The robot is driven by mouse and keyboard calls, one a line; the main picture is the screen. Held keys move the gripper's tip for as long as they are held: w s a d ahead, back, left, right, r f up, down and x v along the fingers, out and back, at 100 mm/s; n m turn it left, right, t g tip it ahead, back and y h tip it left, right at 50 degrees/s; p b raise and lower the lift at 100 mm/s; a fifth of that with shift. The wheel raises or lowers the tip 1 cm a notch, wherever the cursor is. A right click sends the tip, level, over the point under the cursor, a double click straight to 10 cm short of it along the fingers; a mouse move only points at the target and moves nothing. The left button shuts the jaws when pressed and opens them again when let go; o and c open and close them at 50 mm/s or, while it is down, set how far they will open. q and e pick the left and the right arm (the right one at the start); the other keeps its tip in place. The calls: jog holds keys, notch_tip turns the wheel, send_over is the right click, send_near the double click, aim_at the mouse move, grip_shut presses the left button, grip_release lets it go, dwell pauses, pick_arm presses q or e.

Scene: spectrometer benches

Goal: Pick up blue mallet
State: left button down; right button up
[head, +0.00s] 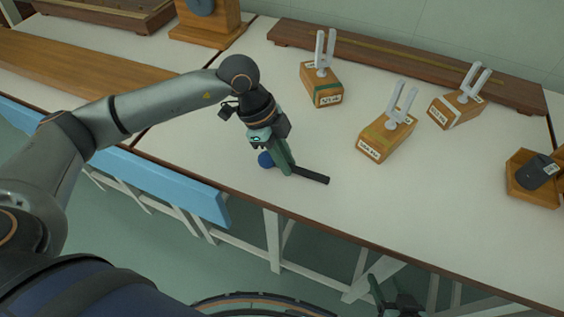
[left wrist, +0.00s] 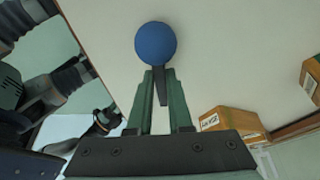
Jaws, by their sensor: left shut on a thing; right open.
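The blue mallet has a round blue head (head: 265,159) and a dark handle (head: 313,175). My left gripper (head: 284,168) is shut on the mallet's handle, close to the head, near the front edge of the white bench. In the left wrist view the blue head (left wrist: 155,43) sits just beyond the fingertips (left wrist: 160,76), with part of the dark handle (left wrist: 163,90) between them. I cannot tell whether the mallet touches the bench top. My right gripper (head: 392,302) is open and empty, low at the bottom of the head view, in front of the bench.
Several wooden blocks with tuning forks (head: 388,135) stand right of the mallet. A long dark wooden rail (head: 400,62) lies along the back. A wooden holder with a dark part (head: 533,178) is at the far right. The bench (head: 450,190) around the mallet is clear.

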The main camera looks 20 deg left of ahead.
aim_at(295, 167)
pick_arm(q)
jog(key=shift+r, duration=0.45)
notch_tip(295, 167, up, 2)
jog(key=shift+r+p, duration=0.25)
jog(key=shift+p, duration=0.25)
jog(key=s+d+r+p, duration=0.6)
jog(key=s+d+r, duration=0.3)
jog(key=d, duration=0.1)
jog(key=shift+s+r+p, duration=0.2)
jog(key=shift+r+p, duration=0.15)
jog(key=shift+r, duration=0.05)
pick_arm(e)
jog(key=r, duration=0.5)
jog(key=shift+a+r, duration=0.25)
